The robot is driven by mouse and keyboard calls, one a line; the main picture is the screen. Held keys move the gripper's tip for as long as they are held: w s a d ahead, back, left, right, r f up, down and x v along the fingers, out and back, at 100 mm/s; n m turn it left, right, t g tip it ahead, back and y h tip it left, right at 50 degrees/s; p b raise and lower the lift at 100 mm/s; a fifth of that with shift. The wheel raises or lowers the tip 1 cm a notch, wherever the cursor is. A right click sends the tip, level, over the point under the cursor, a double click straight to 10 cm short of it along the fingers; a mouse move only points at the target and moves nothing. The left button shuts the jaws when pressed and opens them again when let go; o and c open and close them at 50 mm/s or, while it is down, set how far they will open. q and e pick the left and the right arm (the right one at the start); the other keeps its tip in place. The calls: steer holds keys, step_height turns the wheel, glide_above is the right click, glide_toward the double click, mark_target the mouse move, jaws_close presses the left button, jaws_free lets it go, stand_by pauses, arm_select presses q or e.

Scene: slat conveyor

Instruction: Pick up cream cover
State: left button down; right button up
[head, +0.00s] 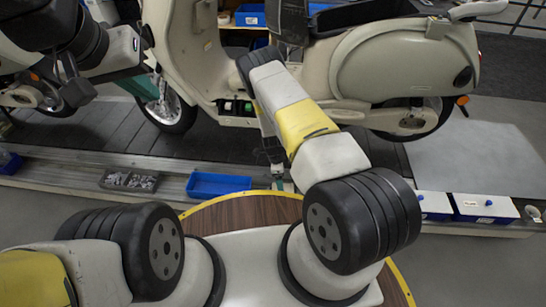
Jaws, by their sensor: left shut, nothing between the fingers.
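A cream scooter stands on the slat conveyor (95,128), with a large cream rear side cover (385,68). I cannot tell whether this panel is the loose cover of the task. No separate cream cover shows clearly. My left gripper (74,92) is at the upper left, dark, shut and empty, close in the picture to another cream scooter's parts at the left edge. My right arm reaches up across the middle, in front of the scooter. Its gripper (272,160) is small and partly hidden by the arm, above the conveyor's near edge; its jaws are unclear.
A blue tray (218,185) and a grey tray of small parts (130,180) sit along the conveyor's near edge. White-and-blue boxes (485,208) stand at the right. A light grey plate (475,155) lies on the right. Blue bins (250,15) are behind the scooter.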

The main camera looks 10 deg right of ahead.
mark_target(289, 188)
steer(key=f, duration=0.3)
steer(key=d+f, duration=0.1)
steer(key=f, duration=0.5)
steer(key=shift+s+d, duration=0.15)
steer(key=shift+c, duration=0.4)
steer(key=c, duration=1.4)
